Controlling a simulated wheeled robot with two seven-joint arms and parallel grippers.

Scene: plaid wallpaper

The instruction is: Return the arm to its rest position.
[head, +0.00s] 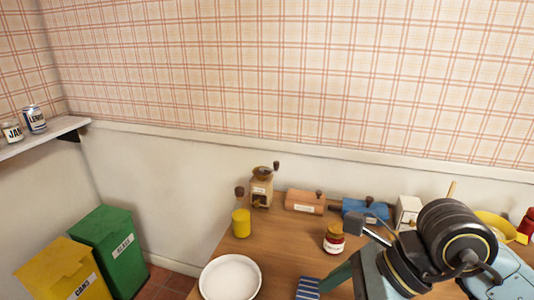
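My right arm (455,235) comes in from the lower right, over the right part of the wooden table (285,245). Its dark rounded joints hide part of the tabletop. The grey end of the arm, with what looks like my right gripper (374,236), is beside a jar with a red label (334,238). I cannot tell whether its fingers are open or shut, or whether they hold anything. My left gripper is not in view.
A white plate (230,278), yellow cup (241,223), coffee grinder (262,188), orange-brown box (305,202), blue box (365,209) and white box (407,212) stand on the table. A yellow bowl (497,225) is at right. Green (108,243) and yellow (65,272) bins stand left.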

